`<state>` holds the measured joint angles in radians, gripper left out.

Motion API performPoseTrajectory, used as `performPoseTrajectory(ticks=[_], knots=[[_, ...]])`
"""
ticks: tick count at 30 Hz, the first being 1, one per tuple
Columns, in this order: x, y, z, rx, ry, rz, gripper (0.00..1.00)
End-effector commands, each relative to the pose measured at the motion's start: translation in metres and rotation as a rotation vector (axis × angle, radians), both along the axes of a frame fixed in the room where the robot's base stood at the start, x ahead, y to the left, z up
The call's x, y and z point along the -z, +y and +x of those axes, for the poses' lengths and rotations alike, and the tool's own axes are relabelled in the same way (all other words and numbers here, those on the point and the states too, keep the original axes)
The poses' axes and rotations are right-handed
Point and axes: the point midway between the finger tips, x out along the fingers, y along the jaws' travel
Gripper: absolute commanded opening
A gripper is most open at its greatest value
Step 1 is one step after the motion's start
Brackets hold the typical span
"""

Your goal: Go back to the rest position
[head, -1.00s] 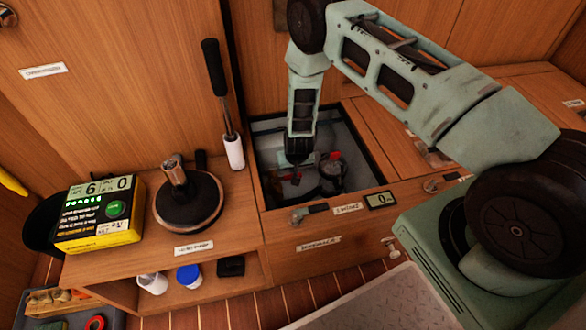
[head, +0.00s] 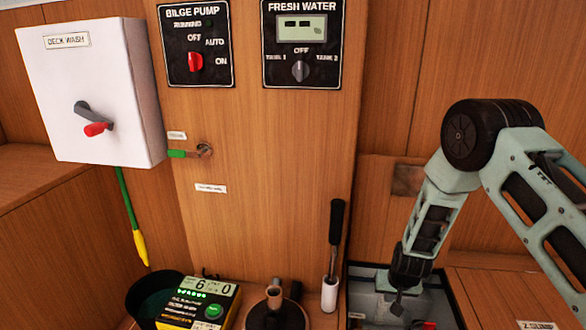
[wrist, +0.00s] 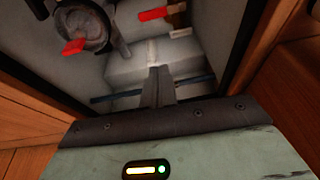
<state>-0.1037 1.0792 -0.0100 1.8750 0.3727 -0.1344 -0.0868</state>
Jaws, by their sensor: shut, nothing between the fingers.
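My gripper (head: 397,306) points down over the open bin (head: 368,306) set in the counter at the lower right of the head view. Its fingers are shut together with nothing between them. In the wrist view the shut fingers (wrist: 160,88) reach into the bin. Below them lie a pale grey block-like part, a dark round fitting (wrist: 85,22) with a red handle (wrist: 73,47), and another red handle (wrist: 153,14). I cannot tell whether the fingertips touch anything. The bottom of the bin is cut off in the head view.
A white deck wash box (head: 130,90), bilge pump panel (head: 196,45) and fresh water panel (head: 301,45) are on the wall. A black-handled tool (head: 336,222) stands upright left of the bin. A yellow-black box (head: 190,303) sits lower left.

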Motion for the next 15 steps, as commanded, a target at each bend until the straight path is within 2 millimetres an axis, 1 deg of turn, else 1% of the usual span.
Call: performPoseTrajectory(ticks=[1,2,3,5,6,8,9,11,12,15], knots=[[-0.031,-0.001,-0.001,-0.010,-0.004,0.009,0.00],[-0.046,-0.002,-0.004,-0.019,-0.002,0.013,0.00],[-0.065,-0.003,-0.009,-0.029,0.003,0.018,0.00],[-0.093,-0.004,-0.018,-0.044,0.008,0.023,0.00],[-0.111,-0.005,-0.025,-0.055,0.013,0.026,0.00],[-0.137,-0.008,-0.038,-0.070,0.019,0.029,0.00],[-0.154,-0.009,-0.047,-0.080,0.024,0.030,0.00],[-0.178,-0.012,-0.062,-0.094,0.029,0.029,0.00],[-0.192,-0.014,-0.073,-0.105,0.034,0.028,0.00],[-0.225,-0.019,-0.103,-0.127,0.045,0.022,0.00]])
